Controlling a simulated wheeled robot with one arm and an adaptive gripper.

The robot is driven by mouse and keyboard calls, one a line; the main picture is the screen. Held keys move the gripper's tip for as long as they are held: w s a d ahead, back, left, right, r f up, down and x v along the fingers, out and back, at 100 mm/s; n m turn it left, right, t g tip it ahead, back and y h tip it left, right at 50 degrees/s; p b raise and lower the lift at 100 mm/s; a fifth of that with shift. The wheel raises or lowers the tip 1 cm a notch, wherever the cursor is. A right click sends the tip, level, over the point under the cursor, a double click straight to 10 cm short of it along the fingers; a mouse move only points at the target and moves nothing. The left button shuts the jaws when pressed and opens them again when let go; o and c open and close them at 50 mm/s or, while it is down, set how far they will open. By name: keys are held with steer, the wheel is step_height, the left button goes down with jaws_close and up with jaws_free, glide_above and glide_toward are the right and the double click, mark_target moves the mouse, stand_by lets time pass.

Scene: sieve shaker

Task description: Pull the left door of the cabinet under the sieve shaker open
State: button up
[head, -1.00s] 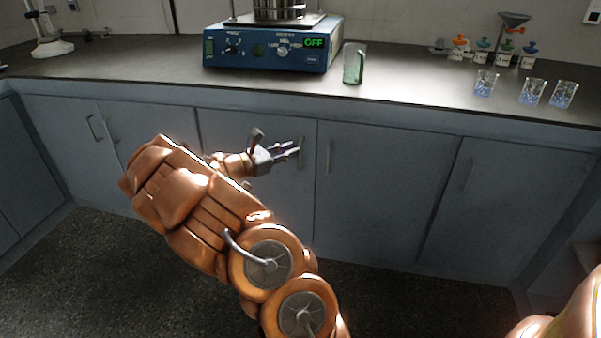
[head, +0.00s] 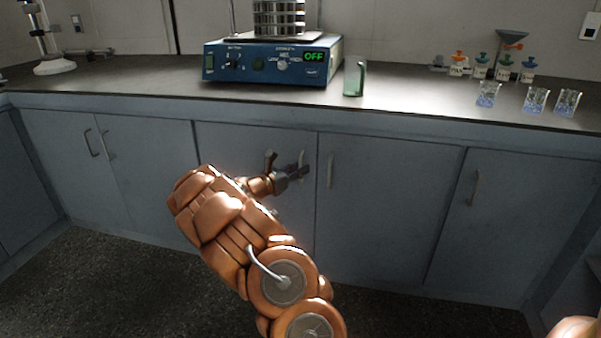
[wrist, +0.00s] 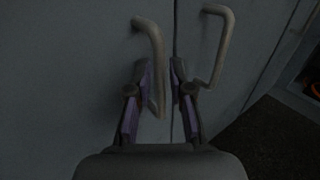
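The blue sieve shaker (head: 270,62) stands on the counter with its display reading OFF. Below it is the closed left cabinet door (head: 240,145), with an upright bar handle (head: 303,158) near its right edge. My gripper (head: 301,170) is at this handle and partly covers it. The right door's handle (wrist: 224,45) is outside the right finger, across the door gap.
The closed right door (head: 385,200) has its own handle (head: 329,170) close by. Beakers (head: 536,99) and small bottles (head: 481,66) are at the right. The dark floor (head: 110,280) before the cabinets looks clear.

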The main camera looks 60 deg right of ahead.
steer(key=shift+s+d, duration=0.1)
steer(key=shift+d, duration=0.15)
jaws_close()
stand_by(0.4)
